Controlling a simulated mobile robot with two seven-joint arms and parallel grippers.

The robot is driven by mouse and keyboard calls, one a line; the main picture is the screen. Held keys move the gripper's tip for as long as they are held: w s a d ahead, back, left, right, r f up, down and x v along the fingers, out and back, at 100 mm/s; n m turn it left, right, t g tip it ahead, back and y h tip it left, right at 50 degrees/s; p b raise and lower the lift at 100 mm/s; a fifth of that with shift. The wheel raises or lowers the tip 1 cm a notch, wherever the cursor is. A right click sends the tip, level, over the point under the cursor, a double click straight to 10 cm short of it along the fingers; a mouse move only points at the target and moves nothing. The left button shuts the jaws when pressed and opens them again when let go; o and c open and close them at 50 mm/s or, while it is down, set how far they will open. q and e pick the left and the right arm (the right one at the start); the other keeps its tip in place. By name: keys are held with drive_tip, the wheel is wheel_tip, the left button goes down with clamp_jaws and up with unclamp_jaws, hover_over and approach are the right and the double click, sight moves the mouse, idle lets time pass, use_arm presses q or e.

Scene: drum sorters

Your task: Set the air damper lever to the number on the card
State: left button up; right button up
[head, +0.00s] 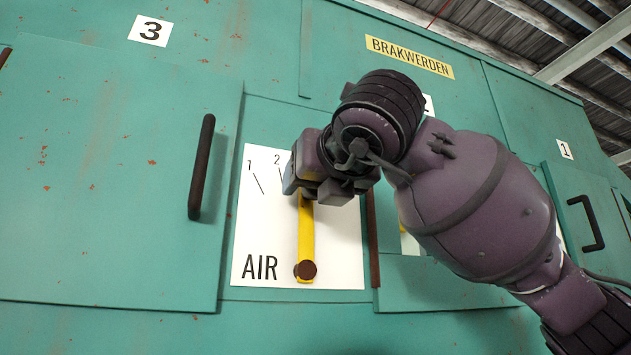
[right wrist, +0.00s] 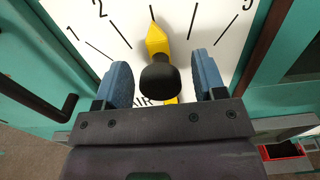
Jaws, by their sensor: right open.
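The yellow air damper lever (head: 306,235) stands nearly upright on a white AIR scale plate (head: 345,262), pivoting at a brown bolt. In the right wrist view the lever (right wrist: 158,40) has a black knob (right wrist: 160,77), and its tip points at the middle tick. The numbers 1, 2 and 5 are readable on the plate (right wrist: 105,40); the others are hidden. My right gripper (head: 320,190) is open, its blue fingers (right wrist: 163,75) on either side of the knob with visible gaps. My left gripper is out of view. I cannot make out a separate instruction card.
A green door with a dark handle (head: 201,167) is left of the plate. Labels 3 (head: 150,30) and 1 (head: 564,149) and a yellow BRAKWERDEN sign (head: 409,57) are on the green machine. Another dark handle (head: 587,222) is at right.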

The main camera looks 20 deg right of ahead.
drive_tip(key=shift+c, duration=0.5)
clamp_jaws()
drive_tip(key=shift+s+a+n, duration=0.1)
drive_tip(key=shift+a+n, duration=0.45)
drive_tip(key=shift+n, duration=0.05)
drive_tip(key=shift+a+f+n+p, duration=0.2)
drive_tip(key=shift+a+n+p, duration=0.1)
drive_tip(key=shift+a+n, duration=0.6)
drive_tip(key=shift+o, duration=0.5)
unclamp_jaws()
